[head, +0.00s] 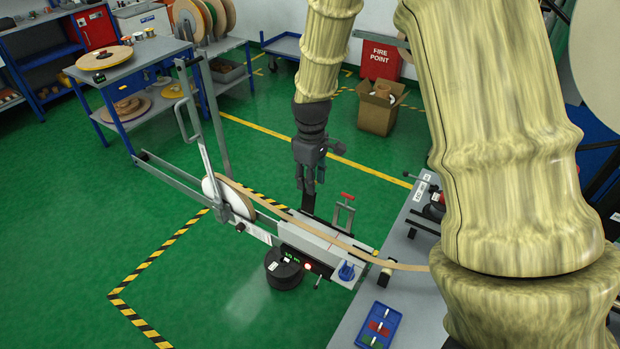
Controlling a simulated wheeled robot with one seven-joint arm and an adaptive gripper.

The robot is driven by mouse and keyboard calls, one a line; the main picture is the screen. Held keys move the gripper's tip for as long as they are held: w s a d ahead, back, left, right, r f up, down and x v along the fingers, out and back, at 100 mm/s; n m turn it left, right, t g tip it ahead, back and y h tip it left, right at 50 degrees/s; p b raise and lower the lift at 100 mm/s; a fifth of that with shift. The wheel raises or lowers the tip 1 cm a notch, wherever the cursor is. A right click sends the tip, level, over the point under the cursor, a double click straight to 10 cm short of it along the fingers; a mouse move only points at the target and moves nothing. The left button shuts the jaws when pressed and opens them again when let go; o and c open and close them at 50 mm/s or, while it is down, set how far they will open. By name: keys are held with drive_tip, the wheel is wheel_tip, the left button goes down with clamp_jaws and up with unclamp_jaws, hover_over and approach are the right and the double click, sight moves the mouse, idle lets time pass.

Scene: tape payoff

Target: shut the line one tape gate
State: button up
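My gripper (309,184) points down above the line's long pale guide block (325,240). Its fingers are small and dark here, and I cannot tell how far apart they are. A dark upright piece (308,203) stands just below the fingertips; it may be the gate, and I cannot tell whether they touch. Beside it to the right is a metal frame with a red handle (347,196). A tan tape (285,214) runs from the reel (229,199) over the block towards the right bench. No line number is legible.
A black round weight (284,270) is at the block's front left. A blue tray (379,326) lies on the grey bench (350,331). A tall metal post (214,115) stands behind the reel. A cardboard box (377,112) is on the floor behind. Green floor is open at left.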

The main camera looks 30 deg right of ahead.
drive_tip(key=shift+s, duration=0.3)
drive_tip(key=shift+f, duration=0.2)
drive_tip(key=shift+w+f, duration=0.5)
drive_tip(key=shift+w, duration=0.1)
drive_tip(key=shift+s+r, duration=0.15)
drive_tip(key=shift+s, duration=0.1)
drive_tip(key=shift+s+r, duration=0.1)
drive_tip(key=shift+s, duration=0.05)
drive_tip(key=c, duration=0.6)
clamp_jaws()
